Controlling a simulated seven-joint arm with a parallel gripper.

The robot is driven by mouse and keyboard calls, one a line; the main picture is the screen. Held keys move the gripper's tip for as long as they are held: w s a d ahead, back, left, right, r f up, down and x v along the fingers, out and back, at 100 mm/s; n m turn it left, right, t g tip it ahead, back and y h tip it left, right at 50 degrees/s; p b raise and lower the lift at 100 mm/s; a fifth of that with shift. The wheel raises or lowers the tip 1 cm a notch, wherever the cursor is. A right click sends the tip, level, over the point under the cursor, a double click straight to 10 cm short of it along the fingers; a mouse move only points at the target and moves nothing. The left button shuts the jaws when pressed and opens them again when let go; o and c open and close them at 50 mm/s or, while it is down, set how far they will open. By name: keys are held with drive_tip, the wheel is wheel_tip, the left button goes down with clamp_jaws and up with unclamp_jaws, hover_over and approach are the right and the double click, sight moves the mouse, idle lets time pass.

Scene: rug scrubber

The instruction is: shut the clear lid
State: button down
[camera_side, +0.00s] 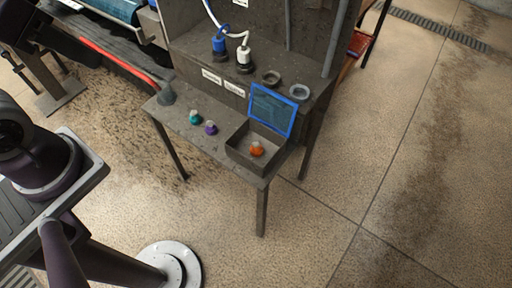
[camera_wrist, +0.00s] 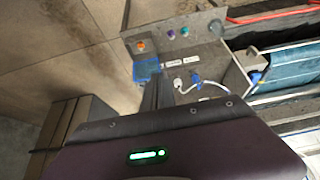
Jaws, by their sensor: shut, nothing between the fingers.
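The clear lid (camera_side: 272,111) has a blue frame and stands raised, tilted up at the back edge of a grey open box (camera_side: 240,153) on the small table. An orange-bottomed flask-like piece (camera_side: 257,149) sits inside the box. In the wrist view the lid (camera_wrist: 147,69) shows small, with the orange piece (camera_wrist: 141,45) above it. My gripper (camera_wrist: 158,78) shows there as narrow dark fingers, shut and empty, overlapping the view near the lid. It looks well away from the table, though the exact distance is hard to tell. I cannot make out the gripper in the side view.
A teal piece (camera_side: 194,118) and a purple piece (camera_side: 211,128) stand left of the box, with a grey cone (camera_side: 166,93) farther left. Behind rises a shelf holding a blue bottle (camera_side: 219,45), a white bottle (camera_side: 244,58) and two round rings. The floor in front is open.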

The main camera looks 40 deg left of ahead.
drive_tip(key=n+y, duration=0.2)
drive_tip(key=n, duration=0.3)
hover_over(280, 93)
drive_tip(key=s, duration=0.2)
drive_tip(key=f, duration=1.9)
drive_tip(key=d+f, duration=0.1)
drive_tip(key=f, duration=0.9)
drive_tip(key=shift+s+f, duration=0.15)
drive_tip(key=shift+f, duration=0.7)
